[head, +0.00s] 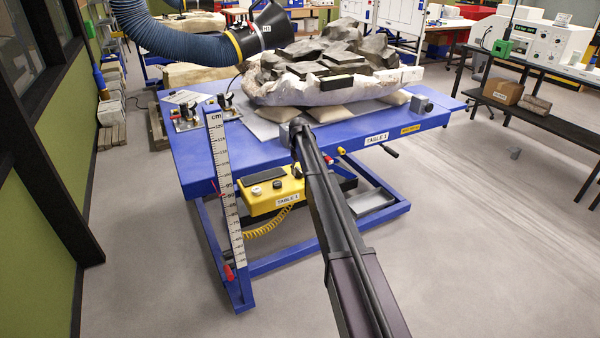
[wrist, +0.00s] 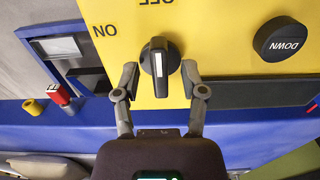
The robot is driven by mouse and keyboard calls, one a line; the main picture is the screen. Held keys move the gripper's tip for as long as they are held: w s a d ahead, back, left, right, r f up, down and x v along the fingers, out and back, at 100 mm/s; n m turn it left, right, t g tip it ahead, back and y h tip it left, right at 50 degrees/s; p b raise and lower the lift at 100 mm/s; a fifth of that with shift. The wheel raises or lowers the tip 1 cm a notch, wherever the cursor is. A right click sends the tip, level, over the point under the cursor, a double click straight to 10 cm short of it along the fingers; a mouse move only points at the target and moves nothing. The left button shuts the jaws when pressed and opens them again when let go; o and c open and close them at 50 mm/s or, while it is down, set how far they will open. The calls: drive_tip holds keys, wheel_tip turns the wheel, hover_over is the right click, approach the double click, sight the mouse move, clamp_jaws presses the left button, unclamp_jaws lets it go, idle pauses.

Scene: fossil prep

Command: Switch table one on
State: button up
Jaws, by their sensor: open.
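The yellow control box (head: 262,204) labelled TABLE 1 hangs under the front edge of the blue table (head: 200,155), which carries the same label. In the wrist view, upside down, the yellow panel (wrist: 110,70) has a black rotary switch (wrist: 160,62) with a white mark. Its grip bar stands upright in the picture, in line with OFF above; ON is at the left. My gripper (wrist: 160,72) is open, its fingertips on either side of the switch, with small gaps visible.
A round black DOWN button (wrist: 281,39) is to the right of the switch. A measuring post (head: 226,195) stands left of the box.

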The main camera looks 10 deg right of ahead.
clamp_jaws()
drive_tip(key=shift+n, duration=0.5)
drive_tip(key=n, duration=1.1)
idle(0.4)
idle(0.4)
unclamp_jaws()
